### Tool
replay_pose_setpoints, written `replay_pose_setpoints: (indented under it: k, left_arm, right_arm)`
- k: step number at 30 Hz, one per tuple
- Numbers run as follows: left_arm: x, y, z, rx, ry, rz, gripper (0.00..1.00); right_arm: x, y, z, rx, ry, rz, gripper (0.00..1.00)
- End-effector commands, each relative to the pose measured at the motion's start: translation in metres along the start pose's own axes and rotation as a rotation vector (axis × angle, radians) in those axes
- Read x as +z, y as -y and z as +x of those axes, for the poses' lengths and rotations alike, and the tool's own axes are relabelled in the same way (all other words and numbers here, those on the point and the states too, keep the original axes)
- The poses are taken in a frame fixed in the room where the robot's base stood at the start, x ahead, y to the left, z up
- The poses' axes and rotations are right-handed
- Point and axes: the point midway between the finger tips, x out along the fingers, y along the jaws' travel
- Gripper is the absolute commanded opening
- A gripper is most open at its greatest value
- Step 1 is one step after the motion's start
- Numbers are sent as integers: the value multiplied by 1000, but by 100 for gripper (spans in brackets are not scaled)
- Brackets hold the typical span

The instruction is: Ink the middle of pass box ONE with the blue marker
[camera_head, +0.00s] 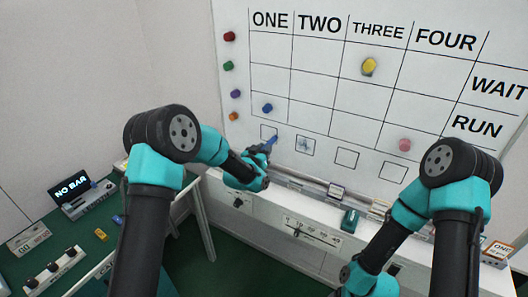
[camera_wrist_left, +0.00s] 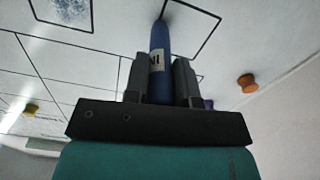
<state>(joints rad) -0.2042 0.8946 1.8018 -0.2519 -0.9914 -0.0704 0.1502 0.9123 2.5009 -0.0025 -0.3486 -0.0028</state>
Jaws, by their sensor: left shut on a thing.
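My left gripper (camera_head: 264,153) is shut on the blue marker (camera_head: 272,141) at the whiteboard's lower left. The marker also shows between the two fingers in the left wrist view (camera_wrist_left: 160,45), pointing at the board. Pass box ONE (camera_wrist_left: 205,25) is a black outlined square there; the marker's front end overlaps its left side. I cannot tell whether the tip touches the board. The visible part of box ONE looks blank. In the head view the marker and gripper partly cover box ONE (camera_head: 265,130). My right gripper is outside the head view.
The box under TWO (camera_head: 305,145) holds blue ink; two more boxes to its right look empty. Round magnets, such as an orange one (camera_wrist_left: 247,82), sit on the board. A green bench (camera_head: 60,245) stands left.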

Motion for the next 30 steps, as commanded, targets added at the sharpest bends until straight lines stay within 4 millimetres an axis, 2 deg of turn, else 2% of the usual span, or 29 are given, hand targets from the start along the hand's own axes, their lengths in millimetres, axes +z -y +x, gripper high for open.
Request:
replay_pose_setpoints:
  k: [13,30]
  left_arm:
    - [-4,2,1,0,-2,0,1]
    - [-8,36,-2,-1,-1,-1,1]
  right_arm:
    - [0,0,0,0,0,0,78]
    - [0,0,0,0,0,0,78]
